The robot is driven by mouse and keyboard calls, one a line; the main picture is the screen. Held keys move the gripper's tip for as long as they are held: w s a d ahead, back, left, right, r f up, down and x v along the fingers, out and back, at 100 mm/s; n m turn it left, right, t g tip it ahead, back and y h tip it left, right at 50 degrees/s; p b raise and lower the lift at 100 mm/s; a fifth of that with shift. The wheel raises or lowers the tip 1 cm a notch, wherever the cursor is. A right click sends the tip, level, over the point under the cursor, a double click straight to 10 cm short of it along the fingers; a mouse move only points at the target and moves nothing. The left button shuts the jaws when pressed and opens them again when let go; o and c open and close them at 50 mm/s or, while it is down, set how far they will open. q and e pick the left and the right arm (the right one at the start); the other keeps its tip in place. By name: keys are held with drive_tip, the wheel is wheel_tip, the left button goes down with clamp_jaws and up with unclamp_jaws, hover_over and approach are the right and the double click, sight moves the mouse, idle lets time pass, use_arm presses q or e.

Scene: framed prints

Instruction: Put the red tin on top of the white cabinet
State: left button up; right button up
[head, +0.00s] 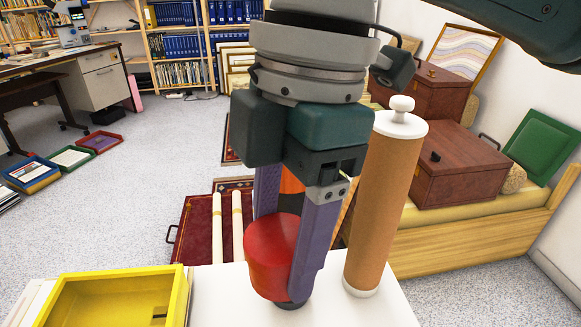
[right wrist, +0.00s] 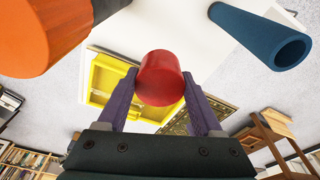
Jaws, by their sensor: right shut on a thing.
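The red tin (head: 275,255) is between the purple fingers of my right gripper (head: 295,285), which is shut on it. The tin also shows between the fingers in the right wrist view (right wrist: 160,78). In the head view the tin overlaps the white top of the cabinet (head: 375,312) at the bottom. I cannot tell whether the tin touches that top. The white top also shows in the right wrist view (right wrist: 190,35). My left gripper is not in view.
A tall brown cylinder (head: 385,205) with a white knob stands on the white top, close right of my gripper. A yellow tray (head: 180,285) is at the left. The right wrist view shows a blue tube (right wrist: 255,35) and an orange round thing (right wrist: 40,30) nearby.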

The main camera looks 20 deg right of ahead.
sight(283, 272)
wheel_tip(283, 272, down, 4)
drive_tip(key=shift+b, duration=1.05)
use_arm(q)
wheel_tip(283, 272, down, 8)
drive_tip(key=b, duration=0.5)
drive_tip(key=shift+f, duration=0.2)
use_arm(e)
wheel_tip(283, 272, down, 15)
drive_tip(key=shift+f, duration=0.15)
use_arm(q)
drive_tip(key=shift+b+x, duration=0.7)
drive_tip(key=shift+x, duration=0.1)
use_arm(e)
drive_tip(key=shift+f, duration=2.05)
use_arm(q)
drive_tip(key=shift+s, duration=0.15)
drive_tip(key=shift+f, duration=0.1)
use_arm(e)
drive_tip(key=shift+f, duration=0.15)
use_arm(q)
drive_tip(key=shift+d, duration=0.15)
use_arm(e)
drive_tip(key=o, duration=1.5)
